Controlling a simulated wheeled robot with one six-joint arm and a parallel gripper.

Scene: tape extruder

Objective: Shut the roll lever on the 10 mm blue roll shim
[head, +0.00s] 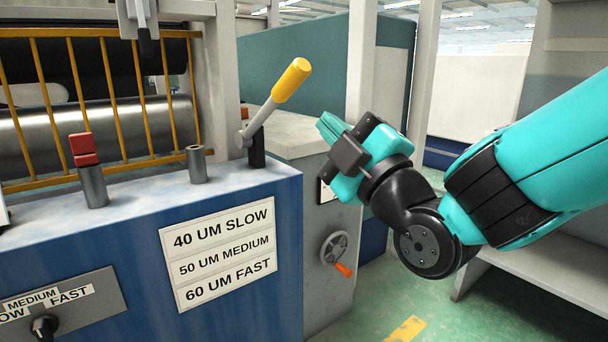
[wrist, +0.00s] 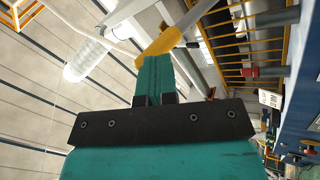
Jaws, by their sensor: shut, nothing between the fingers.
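The roll lever (head: 262,117) has a yellow handle (head: 291,80) that points up and to the right from a dark post on the blue machine top. My gripper (head: 322,125) is shut and empty, to the right of the lever and a little below the handle. In the wrist view the teal fingertips (wrist: 153,62) overlap the yellow handle (wrist: 168,40) behind them; I cannot tell whether they touch. In the head view they look apart. I make out no blue shim in either view.
A grey post with a red block (head: 84,150) and a bare grey post (head: 197,164) stand left of the lever. A yellow guard (head: 120,100) fronts the metal roller (head: 90,130). A handwheel (head: 335,250) is below my gripper. A speed sign (head: 222,254) is on the front.

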